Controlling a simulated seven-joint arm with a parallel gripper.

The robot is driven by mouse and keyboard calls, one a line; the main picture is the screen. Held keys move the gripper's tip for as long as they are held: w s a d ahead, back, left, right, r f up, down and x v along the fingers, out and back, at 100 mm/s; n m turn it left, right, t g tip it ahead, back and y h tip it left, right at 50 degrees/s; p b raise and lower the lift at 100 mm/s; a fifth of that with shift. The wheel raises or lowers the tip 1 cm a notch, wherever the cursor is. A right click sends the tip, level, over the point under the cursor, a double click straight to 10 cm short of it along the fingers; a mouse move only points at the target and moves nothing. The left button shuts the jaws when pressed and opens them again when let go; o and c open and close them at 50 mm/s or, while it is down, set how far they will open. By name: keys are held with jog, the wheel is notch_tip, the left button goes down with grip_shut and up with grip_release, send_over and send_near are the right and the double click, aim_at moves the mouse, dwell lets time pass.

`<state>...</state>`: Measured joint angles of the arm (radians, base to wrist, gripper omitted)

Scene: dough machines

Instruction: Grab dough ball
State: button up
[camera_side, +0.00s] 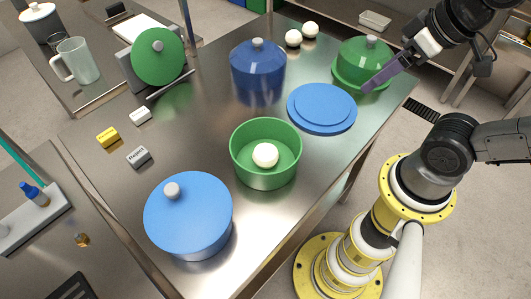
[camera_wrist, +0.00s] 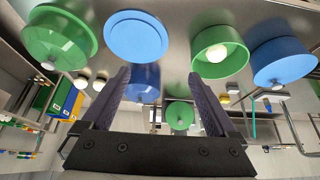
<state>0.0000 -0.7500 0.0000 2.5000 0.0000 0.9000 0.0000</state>
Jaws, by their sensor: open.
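A white dough ball (camera_side: 265,155) rests inside an open green pot (camera_side: 252,176) near the middle front of the table; in the wrist view the ball (camera_wrist: 219,53) shows in the pot at upper right. Two more white balls (camera_side: 293,38) (camera_side: 310,30) sit on the table at the back; they also show small at left in the wrist view (camera_wrist: 81,82). My gripper (camera_side: 372,85) is beside the lidded green pot (camera_side: 365,55) at the right rear, well away from the ball in the open pot. Its dark fingers (camera_wrist: 159,75) are spread, with nothing held between them.
A flat blue lid (camera_side: 321,106) lies between my gripper and the open pot. A dark blue pot (camera_side: 257,68) stands behind, a light blue lidded pot (camera_side: 189,220) at the front. A green disc (camera_side: 158,57) stands upright at left, near small blocks (camera_side: 107,138).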

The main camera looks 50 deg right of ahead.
jog(key=n+g, duration=0.6)
jog(key=n, duration=1.2)
send_over(266, 148)
notch_tip(266, 148, down, 6)
jog(key=f, duration=0.8)
jog(key=shift+s+d, duration=0.15)
jog(key=shift+s, duration=0.1)
jog(key=shift+w+a+f, duration=0.1)
jog(key=shift+w+f, duration=0.05)
jog(key=shift+f, duration=1.15)
jog(key=shift+w+a+f, duration=0.1)
jog(key=shift+f, duration=1.15)
jog(key=c, duration=1.5)
